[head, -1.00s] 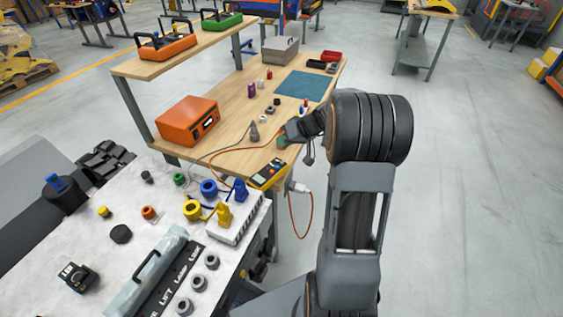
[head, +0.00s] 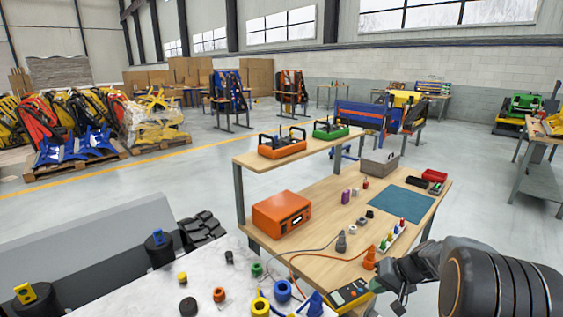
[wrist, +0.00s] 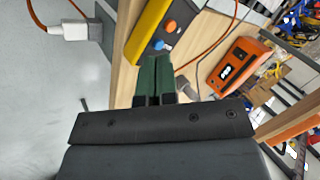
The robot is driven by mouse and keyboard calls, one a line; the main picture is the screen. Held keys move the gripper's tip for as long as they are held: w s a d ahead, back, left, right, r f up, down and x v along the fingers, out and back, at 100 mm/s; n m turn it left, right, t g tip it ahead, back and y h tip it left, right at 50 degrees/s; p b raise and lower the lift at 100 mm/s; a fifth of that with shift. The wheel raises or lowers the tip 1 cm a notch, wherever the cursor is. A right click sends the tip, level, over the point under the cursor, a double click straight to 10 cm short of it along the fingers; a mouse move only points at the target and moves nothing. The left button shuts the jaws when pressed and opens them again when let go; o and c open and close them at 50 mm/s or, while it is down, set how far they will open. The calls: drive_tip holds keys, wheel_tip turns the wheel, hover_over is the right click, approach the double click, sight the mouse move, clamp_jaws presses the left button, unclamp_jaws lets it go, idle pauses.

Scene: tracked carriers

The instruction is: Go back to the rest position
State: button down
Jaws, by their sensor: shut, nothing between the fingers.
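My gripper (head: 377,284) hangs at the lower right of the head view, by the near edge of the wooden bench (head: 330,213). In the wrist view its two dark green fingers (wrist: 154,78) are together, with nothing seen between them. A yellow handheld meter (head: 349,295) with knobs lies close beside the gripper; it also shows just beyond the fingertips in the wrist view (wrist: 152,32). I cannot tell the exact gap. My dark arm fills the lower right corner of the head view.
An orange cone (head: 370,258) stands on the bench near my gripper. An orange case (head: 281,214) and loose cables lie further left. A marble-topped surface (head: 212,277) with small coloured parts is at lower left. Floor right of the bench is clear.

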drive_tip(key=s+a+r+n+h+p, duration=0.1)
drive_tip(key=s+a+r+h+p, duration=0.1)
drive_tip(key=s+a+r, duration=0.3)
drive_tip(key=s+a+r+n+h+p, duration=0.1)
drive_tip(key=s+a+r+h, duration=0.2)
drive_tip(key=s, duration=0.9)
drive_tip(key=shift+s+a+r+n+g+h+p, duration=0.3)
drive_tip(key=shift+a+r+n+h+p, duration=0.1)
drive_tip(key=shift+a+r, duration=1.05)
drive_tip(key=shift+d+r, duration=0.2)
